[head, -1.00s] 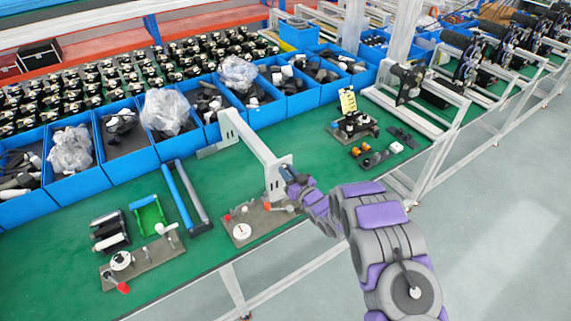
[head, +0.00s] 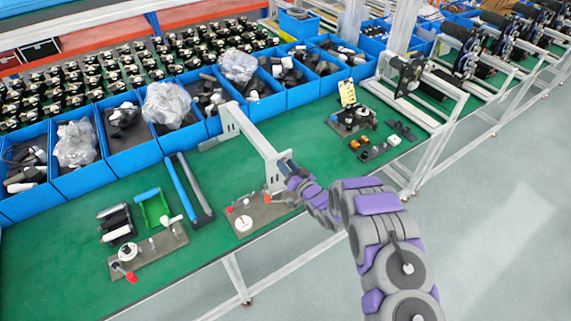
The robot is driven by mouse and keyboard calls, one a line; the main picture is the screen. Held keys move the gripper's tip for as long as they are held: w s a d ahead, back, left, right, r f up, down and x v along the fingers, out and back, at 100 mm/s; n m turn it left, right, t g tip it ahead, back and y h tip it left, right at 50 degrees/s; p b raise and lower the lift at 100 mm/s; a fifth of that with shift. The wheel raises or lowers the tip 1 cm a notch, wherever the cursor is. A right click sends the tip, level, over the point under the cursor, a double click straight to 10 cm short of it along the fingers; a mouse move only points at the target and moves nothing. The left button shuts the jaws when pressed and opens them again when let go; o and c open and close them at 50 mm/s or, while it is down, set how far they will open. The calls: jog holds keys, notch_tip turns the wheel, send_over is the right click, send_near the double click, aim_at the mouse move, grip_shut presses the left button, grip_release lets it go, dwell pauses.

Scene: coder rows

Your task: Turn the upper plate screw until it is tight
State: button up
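A pale metal frame (head: 258,140) with an upright end plate (head: 275,173) stands on the green bench. My gripper (head: 286,166) is at the upper right part of this end plate, touching it or very close to it. The plate screw itself is too small or hidden behind my gripper, so I cannot make it out. The fingers are too small and dark to tell whether they are open or shut. A flat fixture (head: 260,214) with a white dial and red knobs lies at the plate's foot, below my gripper.
A second fixture (head: 150,250) with a red knob, black rollers (head: 115,222), a green tray (head: 153,209) and a blue-grey bar frame (head: 188,188) lie to the left. Blue bins (head: 205,120) line the back.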

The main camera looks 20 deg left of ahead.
jog(key=n+b, duration=0.9)
jog(key=b, duration=0.4)
jog(key=shift+n, duration=0.4)
grip_shut()
dwell(0.4)
